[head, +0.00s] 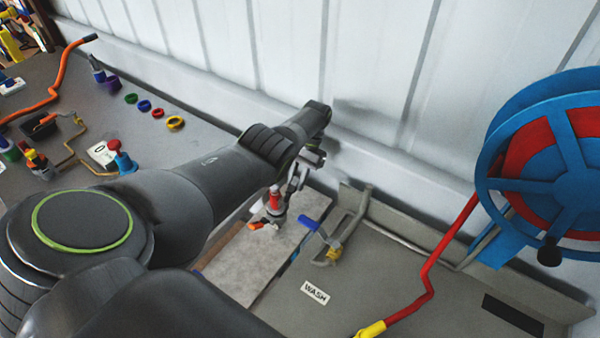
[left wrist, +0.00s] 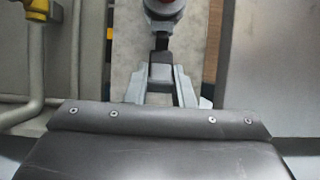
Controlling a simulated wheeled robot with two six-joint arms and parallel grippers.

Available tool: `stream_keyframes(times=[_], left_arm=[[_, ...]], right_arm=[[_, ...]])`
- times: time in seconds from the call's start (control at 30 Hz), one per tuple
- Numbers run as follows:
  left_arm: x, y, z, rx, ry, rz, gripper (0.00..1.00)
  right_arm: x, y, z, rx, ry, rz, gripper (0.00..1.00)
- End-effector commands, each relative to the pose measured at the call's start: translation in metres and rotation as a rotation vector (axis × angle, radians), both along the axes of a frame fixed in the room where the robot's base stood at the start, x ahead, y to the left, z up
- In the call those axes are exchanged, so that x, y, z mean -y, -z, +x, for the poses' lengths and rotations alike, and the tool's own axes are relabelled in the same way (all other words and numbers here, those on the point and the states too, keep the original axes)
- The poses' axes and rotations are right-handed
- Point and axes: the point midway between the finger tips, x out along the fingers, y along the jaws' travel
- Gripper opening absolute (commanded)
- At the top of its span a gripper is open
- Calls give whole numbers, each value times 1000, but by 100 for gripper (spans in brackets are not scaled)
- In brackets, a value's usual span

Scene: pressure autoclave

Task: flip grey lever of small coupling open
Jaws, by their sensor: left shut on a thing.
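The small coupling (head: 274,199), with a red part and a grey-white body, stands upright over a pale grey plate. In the left wrist view its red and grey body (left wrist: 163,10) shows at the top edge, partly cut off. A dark grey lever (left wrist: 161,42) reaches from it toward my gripper. My left gripper (head: 291,186) is beside the coupling in the head view. In the left wrist view its two fingers (left wrist: 160,85) are closed on the dark end of the lever. Whether the lever has turned cannot be told. My right gripper is not in view.
A blue-handled pipe valve (head: 309,223) stands close to the right of the coupling. Beyond lie the grey WASH tray (head: 400,275), a red hose (head: 430,270) and a blue reel (head: 555,150). Coloured rings (head: 144,105) and fittings lie on the left bench. The ribbed wall is close behind.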

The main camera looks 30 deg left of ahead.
Motion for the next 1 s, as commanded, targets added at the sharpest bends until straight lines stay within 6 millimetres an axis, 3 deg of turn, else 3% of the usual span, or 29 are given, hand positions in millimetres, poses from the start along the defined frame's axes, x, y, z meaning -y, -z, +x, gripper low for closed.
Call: stream_keyframes(times=[0.33,0.37,0.5,0.83,1.0], left_arm=[[1,1,0,1,2,-1,0],[1,1,0,1,2,-1,25],[1,1,0,-1,1,0,44],[0,-2,0,-1,0,0,44],[0,-19,0,-1,1,0,44]], right_arm=[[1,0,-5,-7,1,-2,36],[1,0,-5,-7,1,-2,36],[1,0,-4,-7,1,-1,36],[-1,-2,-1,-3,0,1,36],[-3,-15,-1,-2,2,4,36]])
